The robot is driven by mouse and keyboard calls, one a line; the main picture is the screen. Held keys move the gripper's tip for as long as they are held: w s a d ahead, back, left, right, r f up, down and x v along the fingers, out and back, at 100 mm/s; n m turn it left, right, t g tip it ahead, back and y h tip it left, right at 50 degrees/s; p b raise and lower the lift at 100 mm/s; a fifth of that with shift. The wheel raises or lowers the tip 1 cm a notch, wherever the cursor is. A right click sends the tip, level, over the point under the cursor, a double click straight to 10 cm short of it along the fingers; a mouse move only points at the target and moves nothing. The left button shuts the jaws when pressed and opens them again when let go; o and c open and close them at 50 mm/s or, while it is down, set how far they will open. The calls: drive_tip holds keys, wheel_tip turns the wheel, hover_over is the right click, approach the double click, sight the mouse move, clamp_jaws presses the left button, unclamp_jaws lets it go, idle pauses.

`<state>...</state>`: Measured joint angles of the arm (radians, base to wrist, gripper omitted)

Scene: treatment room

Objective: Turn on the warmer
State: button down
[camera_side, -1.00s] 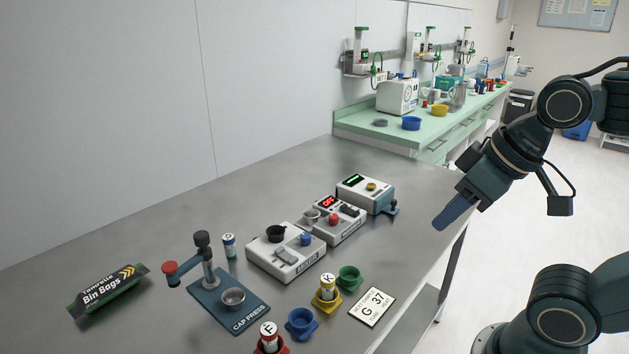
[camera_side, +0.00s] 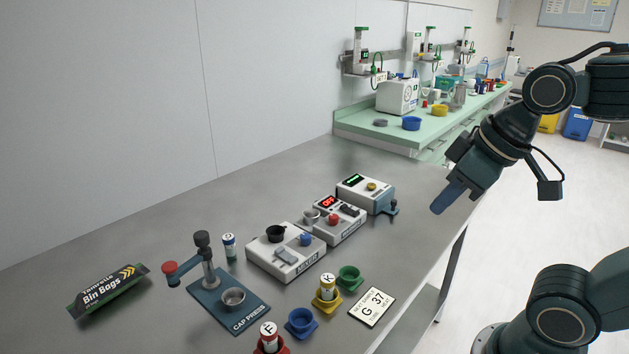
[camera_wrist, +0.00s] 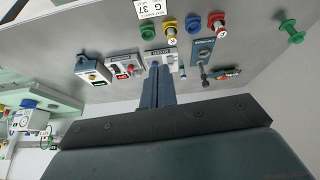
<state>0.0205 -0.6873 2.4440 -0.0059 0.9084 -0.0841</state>
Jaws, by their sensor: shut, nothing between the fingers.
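Three white boxes stand in a row on the grey table. My gripper (camera_side: 437,210) is shut and empty, in the air to the right of the boxes in the side view. In the wrist view its fingers (camera_wrist: 155,68) cover part of the front box.
The front box (camera_side: 285,255) has a blue knob; the back box (camera_side: 365,193) has a green display and a side lever. Coloured holders, a G 37 card (camera_side: 372,306), a cap press (camera_side: 228,300) and bin bags (camera_side: 108,290) lie nearer. The table's left back is clear.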

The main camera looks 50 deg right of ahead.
drive_tip(key=w+d+r+n+g, duration=0.1)
drive_tip(key=w+d+n, duration=0.3)
drive_tip(key=w, duration=0.6)
drive_tip(key=w+d+r+n+g, duration=0.15)
drive_tip(key=w+d+n, duration=0.25)
drive_tip(key=w, duration=0.5)
drive_tip(key=w+d+f+n+g, duration=0.1)
drive_tip(key=w+d+f+n, duration=0.8)
drive_tip(key=w+d+f, duration=0.4)
drive_tip(key=shift+w+d, duration=0.7)
drive_tip(key=shift+d, duration=1.25)
drive_tip(key=shift+f, duration=0.15)
hover_over(344, 205)
drive_tip(key=f, duration=1.2)
drive_tip(key=shift+s+a, duration=0.1)
drive_tip(key=shift+s, duration=0.3)
drive_tip(key=shift+w+f, duration=0.15)
drive_tip(key=shift+f, duration=0.75)
